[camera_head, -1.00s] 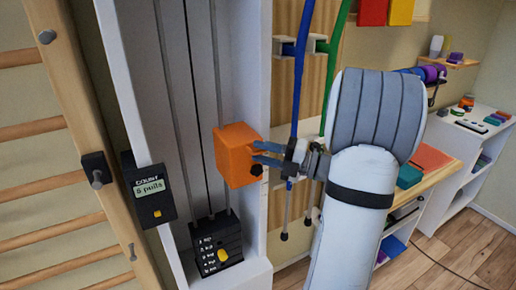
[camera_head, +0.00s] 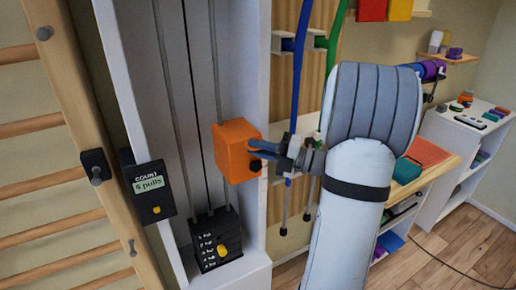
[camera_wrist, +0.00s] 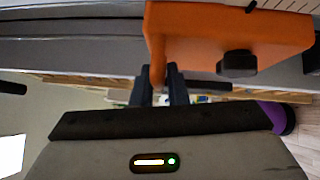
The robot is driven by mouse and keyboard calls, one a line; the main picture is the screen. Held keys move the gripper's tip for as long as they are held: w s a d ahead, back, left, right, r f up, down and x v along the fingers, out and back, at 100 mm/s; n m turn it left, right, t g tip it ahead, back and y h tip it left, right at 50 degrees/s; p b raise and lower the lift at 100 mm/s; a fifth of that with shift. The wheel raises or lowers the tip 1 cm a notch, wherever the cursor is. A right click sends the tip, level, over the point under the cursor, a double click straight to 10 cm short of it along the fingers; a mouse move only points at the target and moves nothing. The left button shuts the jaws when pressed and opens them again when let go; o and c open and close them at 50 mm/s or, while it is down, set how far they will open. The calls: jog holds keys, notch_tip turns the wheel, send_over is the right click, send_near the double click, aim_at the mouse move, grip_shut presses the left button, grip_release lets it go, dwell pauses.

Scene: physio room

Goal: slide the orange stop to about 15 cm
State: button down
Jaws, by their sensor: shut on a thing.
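The orange stop (camera_head: 234,152) is a block on a thin vertical rod in the white-framed pulley column. A dark knob shows low on its right side. My gripper (camera_head: 259,150) reaches it from the right, with its fingers shut at the block's right side. In the wrist view the orange stop (camera_wrist: 222,38) fills the upper right, with its black knob facing me. My gripper (camera_wrist: 160,82) has its two dark fingers on either side of a narrow orange part at the block's lower left. A few scale ticks show beside the block there; no numbers are readable.
A weight stack (camera_head: 213,245) with a yellow pin stands below the stop. A counter box (camera_head: 148,188) reading pulls hangs on the column's left edge. Blue (camera_head: 299,75) and green cords hang at the right, near my arm. Wooden wall bars are at the left.

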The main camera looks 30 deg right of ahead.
aim_at(260, 164)
notch_tip(260, 164, down, 5)
jog(key=b, duration=0.5)
jog(key=shift+b, duration=0.35)
jog(key=shift+r, duration=0.1)
jog(key=c, duration=1.5)
grip_release()
jog(key=shift+d, duration=0.1)
